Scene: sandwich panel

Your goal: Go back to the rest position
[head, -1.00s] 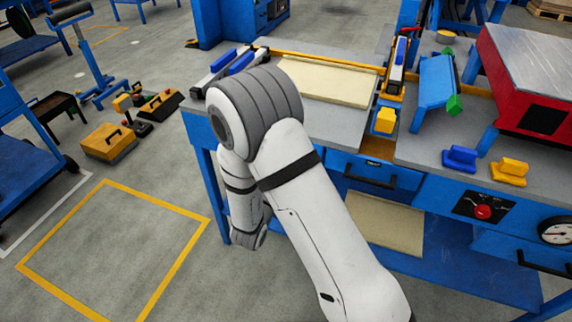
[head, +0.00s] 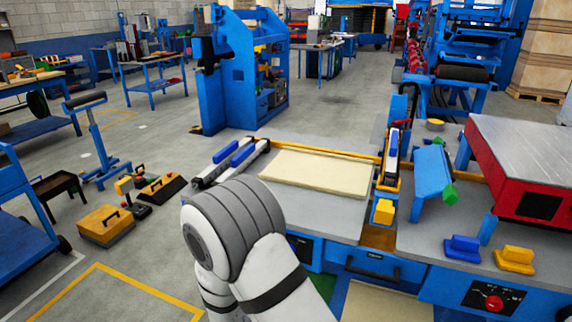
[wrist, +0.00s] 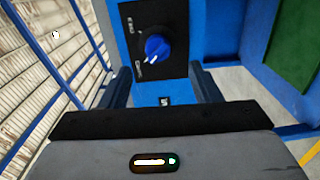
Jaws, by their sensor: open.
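In the wrist view my gripper (wrist: 163,97) is open, its two dark fingers spread apart with nothing between them. Beyond the fingers is a blue panel with a blue rotary knob (wrist: 157,48) on a black plate; the knob is apart from the fingers. In the head view my white and grey arm rises in front of the workbench (head: 330,222), and its far end is hidden, so the gripper does not show there.
A cream panel (head: 318,171) lies on the bench. A red machine (head: 530,170) stands at the right, with blue (head: 462,247) and yellow (head: 514,258) blocks near its front. A yellow box (head: 105,225) and tools sit on the floor at left. A yellow-marked floor area is bare.

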